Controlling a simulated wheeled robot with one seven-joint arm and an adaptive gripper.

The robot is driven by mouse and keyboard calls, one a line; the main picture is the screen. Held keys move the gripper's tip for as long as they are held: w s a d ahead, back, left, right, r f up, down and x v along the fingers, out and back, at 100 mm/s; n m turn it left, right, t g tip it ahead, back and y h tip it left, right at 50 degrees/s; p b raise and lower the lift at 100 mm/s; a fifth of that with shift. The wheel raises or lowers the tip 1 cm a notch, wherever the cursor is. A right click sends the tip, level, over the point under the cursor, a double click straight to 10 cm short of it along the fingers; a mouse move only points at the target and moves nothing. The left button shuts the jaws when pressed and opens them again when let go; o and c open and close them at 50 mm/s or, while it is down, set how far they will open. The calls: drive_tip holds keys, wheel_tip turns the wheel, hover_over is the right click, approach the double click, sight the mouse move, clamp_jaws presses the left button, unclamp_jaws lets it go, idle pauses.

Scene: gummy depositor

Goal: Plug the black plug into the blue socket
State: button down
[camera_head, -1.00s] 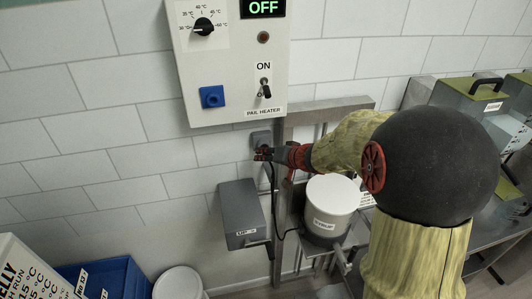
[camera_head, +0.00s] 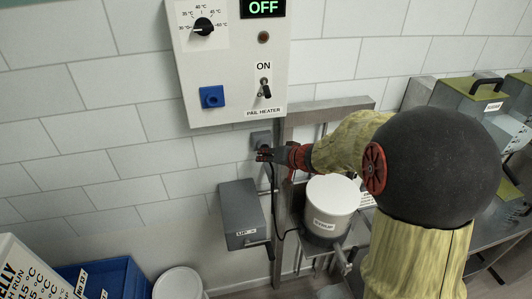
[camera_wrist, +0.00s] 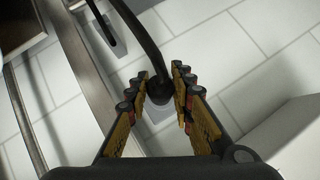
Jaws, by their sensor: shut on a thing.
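The blue socket (camera_head: 211,97) sits on the lower left of the white control panel on the wall. My gripper (camera_head: 264,155) is below the panel, to the right of the socket and lower than it, clearly apart from it. In the wrist view my gripper (camera_wrist: 163,98) is shut on the black plug (camera_wrist: 160,90), with its dark cable (camera_wrist: 140,32) running off toward the top. In the head view the plug is mostly hidden by the fingers. A small grey wall fixture (camera_head: 260,138) is just behind the fingertips; I cannot tell if the plug touches it.
The panel (camera_head: 225,62) has a dial, a switch and an OFF display. A grey box (camera_head: 240,212) and a white-lidded pail (camera_head: 332,195) stand below my gripper. The black cable (camera_head: 274,205) hangs between them. The tiled wall left of my gripper is clear.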

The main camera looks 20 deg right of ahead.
drive_tip(key=shift+s+a+b, duration=0.2)
drive_tip(key=shift+s+b, duration=0.4)
drive_tip(key=shift+s, duration=0.2)
drive_tip(key=shift+s+a+b, duration=0.15)
drive_tip(key=shift+s+b, duration=0.45)
drive_tip(key=shift+s, duration=0.2)
drive_tip(key=shift+s, duration=0.1)
drive_tip(key=shift+s+a+b, duration=0.25)
drive_tip(key=shift+s+b, duration=0.3)
drive_tip(key=shift+s, duration=0.65)
drive_tip(key=shift+s+a+b, duration=0.25)
drive_tip(key=shift+s+b, duration=0.25)
drive_tip(key=shift+s, duration=0.7)
drive_tip(key=c, duration=2.1)
unclamp_jaws()
drive_tip(key=shift+c, duration=0.2)
clamp_jaws()
